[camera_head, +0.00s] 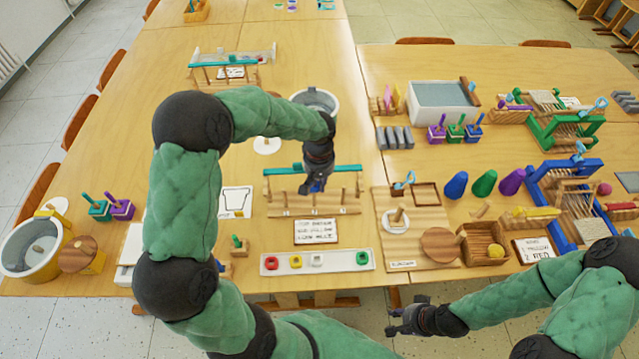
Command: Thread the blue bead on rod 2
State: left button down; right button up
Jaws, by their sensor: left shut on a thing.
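My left gripper (313,187) is shut above a wooden rack (340,202) with a teal bar along its back. A small bluish patch shows between its fingers; I take it for the blue bead, mostly hidden by the fingers. The rods of the rack are thin and partly covered by this gripper, so I cannot tell which one is rod 2 or whether the bead touches a rod. My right gripper (393,320) is apart from the rack, past the table's front edge, and appears open and empty.
A white tray (340,263) in front of the rack holds a red bead (270,263), a yellow bead (296,261), a pale bead (316,259) and a green bead (361,258). A written card (316,231) lies between. Wooden boards and blocks crowd the right table.

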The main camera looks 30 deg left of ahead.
pick_arm(q)
jog(key=c, duration=1.2)
grip_release()
jog(key=f, duration=0.1)
jog(key=s, duration=0.1)
jog(key=f, duration=0.1)
jog(key=shift+s+d+f, duration=0.15)
jog(key=shift+d+f, duration=0.15)
jog(key=shift+w+a+f+g, duration=0.3)
jog(key=shift+w+a+f, duration=0.15)
jog(key=shift+w, duration=0.15)
jog(key=shift+w+r, duration=0.1)
jog(key=shift+r, duration=0.1)
jog(key=shift+d+r, duration=0.3)
jog(key=shift+r, duration=0.05)
jog(key=shift+a, duration=0.1)
pick_arm(e)
jog(key=shift+w+a+f, duration=0.15)
jog(key=shift+w+a, duration=0.05)
jog(key=shift+w, duration=0.1)
pick_arm(q)
notch_tip(320, 180, up, 12)
jog(key=shift+r, duration=0.1)
